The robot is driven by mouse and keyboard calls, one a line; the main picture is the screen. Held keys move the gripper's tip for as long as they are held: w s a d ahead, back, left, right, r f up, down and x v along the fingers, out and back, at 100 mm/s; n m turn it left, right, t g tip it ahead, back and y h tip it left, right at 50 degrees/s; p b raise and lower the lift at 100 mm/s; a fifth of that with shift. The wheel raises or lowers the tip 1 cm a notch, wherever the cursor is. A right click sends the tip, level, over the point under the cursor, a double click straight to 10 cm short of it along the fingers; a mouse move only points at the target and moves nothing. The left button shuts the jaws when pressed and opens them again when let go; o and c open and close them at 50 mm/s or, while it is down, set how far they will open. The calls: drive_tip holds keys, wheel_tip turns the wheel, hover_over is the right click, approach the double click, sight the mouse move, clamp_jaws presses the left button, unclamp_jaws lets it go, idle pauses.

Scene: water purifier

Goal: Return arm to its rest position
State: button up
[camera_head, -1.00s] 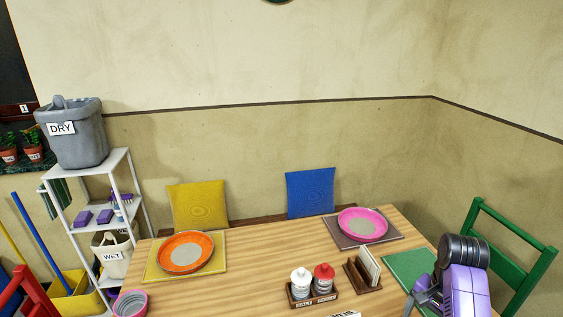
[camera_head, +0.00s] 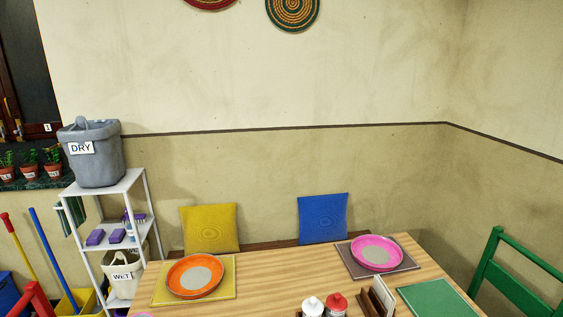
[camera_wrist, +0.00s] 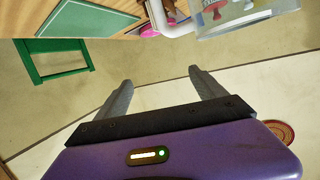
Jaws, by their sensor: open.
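My gripper (camera_wrist: 158,88) shows in the wrist view, its two grey fingers spread wide apart with nothing between them. Behind the fingers are a dark bar and my purple wrist housing. In the head view my arm and gripper are out of frame.
The wooden table (camera_head: 290,275) holds an orange plate (camera_head: 195,275), a pink plate (camera_head: 376,251) and shakers (camera_head: 336,303). A green chair (camera_head: 515,285) is at right. A white shelf (camera_head: 118,240) with a grey DRY bin (camera_head: 92,155) stands at left.

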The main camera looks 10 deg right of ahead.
drive_tip(key=s+a+r+n+y, duration=0.1)
drive_tip(key=s+a, duration=0.4)
drive_tip(key=s, duration=0.5)
drive_tip(key=s+a+r+n+y, duration=0.2)
drive_tip(key=s+a, duration=0.3)
drive_tip(key=s, duration=0.5)
drive_tip(key=s+a+r+n+y, duration=0.1)
drive_tip(key=s+a+r, duration=0.1)
drive_tip(key=s+a, duration=0.4)
drive_tip(key=s, duration=0.5)
drive_tip(key=shift+r+y, duration=0.15)
drive_tip(key=shift+y, duration=0.15)
